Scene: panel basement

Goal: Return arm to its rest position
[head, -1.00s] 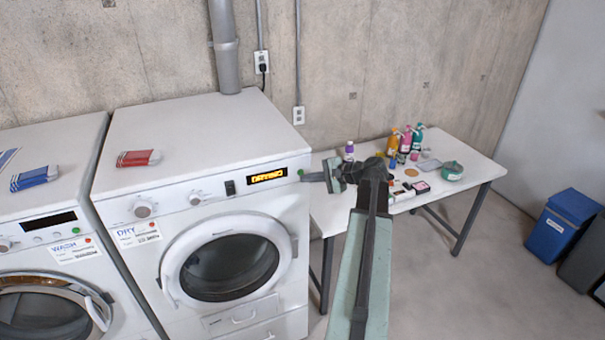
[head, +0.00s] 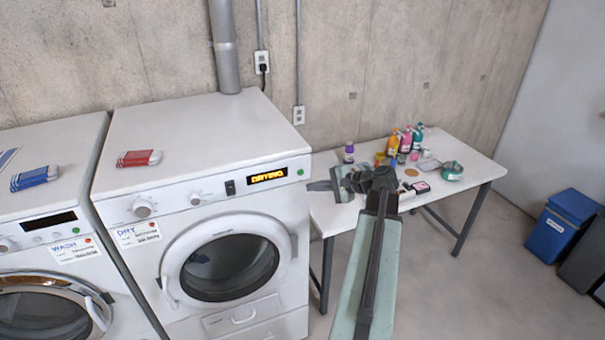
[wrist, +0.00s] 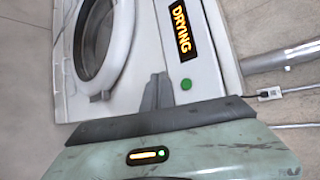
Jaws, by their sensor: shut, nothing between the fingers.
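My gripper (head: 318,186) is at the end of my outstretched arm, just right of the dryer's front right edge and in front of the white table. Its fingers are shut and empty. The dryer (head: 180,180) has a lit orange display (head: 267,176) reading "DRYING" and a green button (head: 300,172) to its right. In the wrist view the display (wrist: 181,30) and green button (wrist: 186,85) lie beyond the fingertip (wrist: 157,92), with a gap to the button. The dryer's round door (head: 230,265) is closed.
A washer (head: 45,240) stands left of the dryer. The white table (head: 440,195) at right holds several bottles (head: 405,140), a green tub (head: 452,170) and small items. A blue bin (head: 562,225) stands at far right. The floor in front of the table is clear.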

